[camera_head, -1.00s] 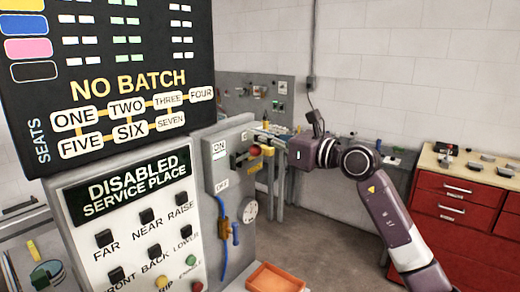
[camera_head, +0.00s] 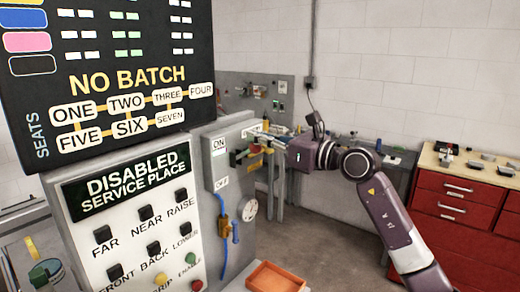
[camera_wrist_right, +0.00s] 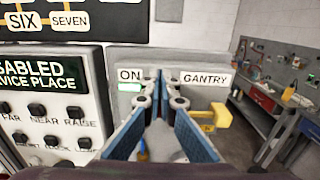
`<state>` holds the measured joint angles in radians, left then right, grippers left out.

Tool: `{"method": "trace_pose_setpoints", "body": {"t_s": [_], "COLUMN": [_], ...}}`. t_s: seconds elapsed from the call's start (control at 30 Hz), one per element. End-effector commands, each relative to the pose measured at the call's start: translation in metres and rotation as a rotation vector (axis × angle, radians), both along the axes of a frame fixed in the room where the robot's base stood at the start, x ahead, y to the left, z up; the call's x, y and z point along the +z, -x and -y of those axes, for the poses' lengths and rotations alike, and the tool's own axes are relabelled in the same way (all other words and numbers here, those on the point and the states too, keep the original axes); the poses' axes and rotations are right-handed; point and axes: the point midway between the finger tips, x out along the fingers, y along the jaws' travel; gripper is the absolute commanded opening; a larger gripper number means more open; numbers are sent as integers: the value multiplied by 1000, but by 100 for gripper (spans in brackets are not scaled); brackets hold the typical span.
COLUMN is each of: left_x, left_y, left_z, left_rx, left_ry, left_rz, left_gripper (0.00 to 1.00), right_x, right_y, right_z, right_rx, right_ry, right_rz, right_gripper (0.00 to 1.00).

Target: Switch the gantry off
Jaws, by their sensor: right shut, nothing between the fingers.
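The gantry switch box (camera_head: 213,170) is a grey panel with an ON label (camera_head: 218,146) above an OFF label (camera_head: 221,183). A red knob (camera_head: 254,149) stands out from it near the height of ON. In the right wrist view, the ON label (camera_wrist_right: 129,75) has a lit green strip below it, and the GANTRY label (camera_wrist_right: 205,79) is to the right. A yellow handle (camera_wrist_right: 222,113) shows beside the right finger. My right gripper (camera_head: 258,133) is shut and empty, in front of the box, near the knob. Contact cannot be told. My left gripper is not in view.
The button panel (camera_head: 125,225) and the NO BATCH board (camera_head: 112,75) stand at left. An orange tray (camera_head: 276,278) is below the switch box. A workbench (camera_wrist_right: 290,120) and red drawers (camera_head: 455,200) stand at right. Bare floor shows between.

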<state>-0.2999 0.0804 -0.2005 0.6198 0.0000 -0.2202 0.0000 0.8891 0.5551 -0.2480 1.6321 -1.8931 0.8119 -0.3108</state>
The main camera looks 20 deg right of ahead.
Motion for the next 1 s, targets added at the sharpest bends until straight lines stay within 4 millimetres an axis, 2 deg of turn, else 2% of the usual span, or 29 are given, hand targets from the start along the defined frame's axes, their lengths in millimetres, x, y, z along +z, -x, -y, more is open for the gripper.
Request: {"method": "trace_pose_setpoints", "body": {"t_s": [0.2, 0.73, 1.0], "left_x": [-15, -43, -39], "left_y": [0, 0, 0], "left_z": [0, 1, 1], "left_rx": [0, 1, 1], "left_ry": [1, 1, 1], "left_rz": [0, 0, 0], "left_gripper": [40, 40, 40], "right_x": [-21, -58, -48], "right_y": [0, -1, 6], "right_z": [0, -1, 5], "right_rx": [0, 1, 0], "right_ry": [3, 2, 1], "right_rz": [-4, -4, 1], "right_gripper": [0, 0, 0]}}
